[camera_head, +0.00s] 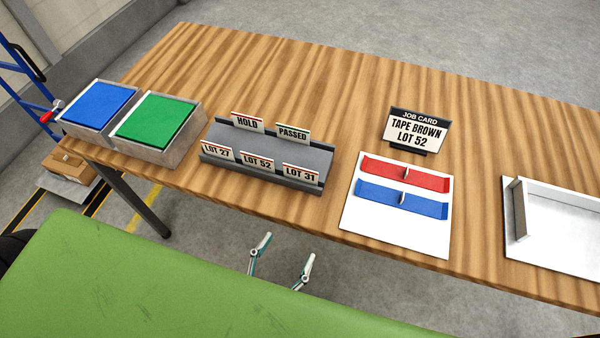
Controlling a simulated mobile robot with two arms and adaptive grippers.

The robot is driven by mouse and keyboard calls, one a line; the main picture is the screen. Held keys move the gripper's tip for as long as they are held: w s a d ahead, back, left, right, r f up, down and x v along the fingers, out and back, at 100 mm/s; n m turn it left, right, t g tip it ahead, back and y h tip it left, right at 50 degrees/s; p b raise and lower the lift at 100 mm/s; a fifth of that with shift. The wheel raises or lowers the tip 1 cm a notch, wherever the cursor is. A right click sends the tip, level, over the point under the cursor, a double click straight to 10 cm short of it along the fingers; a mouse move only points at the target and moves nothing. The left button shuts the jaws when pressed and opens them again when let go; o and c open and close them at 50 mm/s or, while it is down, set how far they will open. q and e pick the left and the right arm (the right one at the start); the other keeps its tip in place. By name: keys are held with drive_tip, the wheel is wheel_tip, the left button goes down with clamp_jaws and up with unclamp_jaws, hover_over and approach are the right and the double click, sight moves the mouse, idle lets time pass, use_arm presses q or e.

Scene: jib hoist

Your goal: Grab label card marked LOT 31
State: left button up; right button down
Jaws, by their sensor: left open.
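The white label card marked LOT 31 (300,173) stands in the front row of the grey card rack (268,158), at the row's right end. In the same row stand the LOT 27 card (216,152) and the LOT 52 card (258,161). The HOLD card (247,122) and the PASSED card (292,133) stand in the back row. My left gripper (284,248) is open and empty, below the table's front edge in the picture and apart from the LOT 31 card. My right gripper is not in view.
A job card sign (416,130) reads TAPE BROWN LOT 52. A white board (395,232) holds red and blue strips. Blue (97,104) and green (156,121) pads sit in trays at left. A white tray (560,225) is at right. A green surface (150,285) fills the foreground.

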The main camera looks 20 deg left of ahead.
use_arm(q)
wheel_tip(320, 180, up, 9)
drive_tip(key=a+n+t+y, duration=0.1)
drive_tip(key=n+t+y, duration=0.1)
drive_tip(key=p, duration=0.1)
approach(300, 169)
drive_tip(key=shift+w+d+f, duration=0.1)
drive_tip(key=shift+w+f, duration=0.05)
drive_tip(key=shift+w, duration=0.3)
drive_tip(key=shift+w+d+f, duration=0.1)
drive_tip(key=shift+w+f, duration=0.05)
drive_tip(key=shift+w, duration=0.8)
drive_tip(key=w, duration=0.1)
drive_tip(key=w+p, duration=0.1)
drive_tip(key=w, duration=0.2)
drive_tip(key=shift+w+a+r+p, duration=0.1)
drive_tip(key=shift+w+r+p, duration=0.1)
drive_tip(key=shift+r+p, duration=0.1)
drive_tip(key=shift+w, duration=0.35)
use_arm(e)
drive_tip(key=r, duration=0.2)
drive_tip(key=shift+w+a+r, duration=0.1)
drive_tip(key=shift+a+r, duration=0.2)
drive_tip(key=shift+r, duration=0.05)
use_arm(q)
drive_tip(key=c, duration=0.4)
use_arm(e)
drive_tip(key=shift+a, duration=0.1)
